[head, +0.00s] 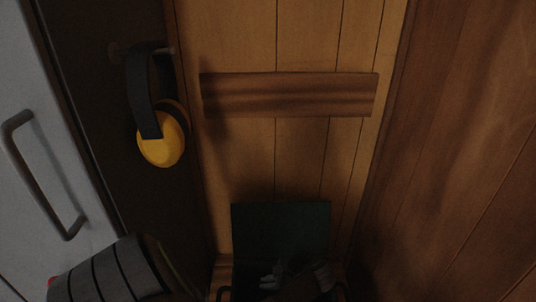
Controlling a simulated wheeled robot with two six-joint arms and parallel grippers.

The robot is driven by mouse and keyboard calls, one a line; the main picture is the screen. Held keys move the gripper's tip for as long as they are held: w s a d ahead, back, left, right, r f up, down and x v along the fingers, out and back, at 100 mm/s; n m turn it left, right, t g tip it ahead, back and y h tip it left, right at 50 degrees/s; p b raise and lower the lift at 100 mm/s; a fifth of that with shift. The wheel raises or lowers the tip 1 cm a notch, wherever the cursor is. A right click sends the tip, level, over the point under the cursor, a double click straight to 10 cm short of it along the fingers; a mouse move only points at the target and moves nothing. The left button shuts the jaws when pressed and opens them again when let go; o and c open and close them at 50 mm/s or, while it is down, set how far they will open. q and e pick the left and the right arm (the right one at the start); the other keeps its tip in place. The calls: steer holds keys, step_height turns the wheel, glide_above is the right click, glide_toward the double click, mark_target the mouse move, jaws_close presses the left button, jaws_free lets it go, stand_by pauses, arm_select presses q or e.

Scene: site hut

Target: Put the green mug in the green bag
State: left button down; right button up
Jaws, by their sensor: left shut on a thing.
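A dark green panel (281,228) stands upright against the plank wall at the bottom middle. It looks like the back of the green bag, with an opening in front of it and a dark loop at each side, though the light is very dim. I cannot pick out the green mug. My right gripper is not in view.
Yellow ear defenders (162,148) hang from a peg on the left. A wooden board (290,94) is fixed across the plank wall. A pale door with a grey handle (40,175) is at far left. A grey striped object (108,275) is at bottom left.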

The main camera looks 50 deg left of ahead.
arm_select(q)
step_height(320, 180, down, 3)
steer(key=shift+r+b, duration=0.1)
steer(key=shift+b, duration=0.35)
steer(key=shift+f, duration=0.4)
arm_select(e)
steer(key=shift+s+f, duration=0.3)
arm_select(q)
steer(key=c, duration=1.5)
jaws_free()
steer(key=shift+c, duration=0.2)
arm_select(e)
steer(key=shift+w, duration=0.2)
arm_select(q)
steer(key=p+v, duration=0.1)
steer(key=v, duration=1.1)
steer(key=shift+p, duration=0.35)
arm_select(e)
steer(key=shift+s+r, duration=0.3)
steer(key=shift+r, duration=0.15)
